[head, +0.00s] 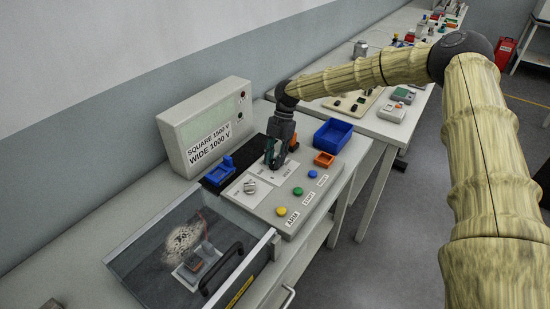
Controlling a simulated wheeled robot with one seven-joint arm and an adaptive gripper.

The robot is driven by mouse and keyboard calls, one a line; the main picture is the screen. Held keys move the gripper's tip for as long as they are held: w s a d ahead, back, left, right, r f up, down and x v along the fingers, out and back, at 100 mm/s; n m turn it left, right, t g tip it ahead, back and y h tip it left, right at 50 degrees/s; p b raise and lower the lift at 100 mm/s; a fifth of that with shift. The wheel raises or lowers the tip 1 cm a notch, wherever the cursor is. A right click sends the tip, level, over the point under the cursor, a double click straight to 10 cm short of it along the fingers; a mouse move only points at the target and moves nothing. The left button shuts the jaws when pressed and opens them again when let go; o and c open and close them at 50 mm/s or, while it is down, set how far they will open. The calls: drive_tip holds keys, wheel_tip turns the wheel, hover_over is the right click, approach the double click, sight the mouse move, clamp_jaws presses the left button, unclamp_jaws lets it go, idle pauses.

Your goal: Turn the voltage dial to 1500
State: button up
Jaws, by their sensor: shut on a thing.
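My gripper (272,161) points down at the far white dial plate (286,171) on the grey control panel (268,206). It is shut on the dial there, which I take for the voltage dial; the fingers hide most of it. The dial's pointer and setting cannot be read. A second, grey knob (250,186) sits uncovered on the nearer white plate. The tester's sign (209,142) reads "SQUARE 1500 V" and "WIDE 1000 V".
Yellow (281,211), green (298,191) and blue (312,174) buttons line the panel's right side. A clear-lidded box (190,256) with a black handle stands in front.

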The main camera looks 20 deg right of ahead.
drive_tip(key=shift+d+f, duration=0.1)
drive_tip(key=shift+d, duration=0.1)
drive_tip(key=o, duration=1)
drive_tip(key=shift+w+d+f, duration=0.1)
drive_tip(key=shift+w, duration=0.05)
drive_tip(key=shift+a+r, duration=0.2)
drive_tip(key=shift+r, duration=0.1)
drive_tip(key=v, duration=1.1)
drive_tip(key=shift+w+d+r, duration=0.15)
drive_tip(key=shift+d+r, duration=0.05)
drive_tip(key=shift+d, duration=0.1)
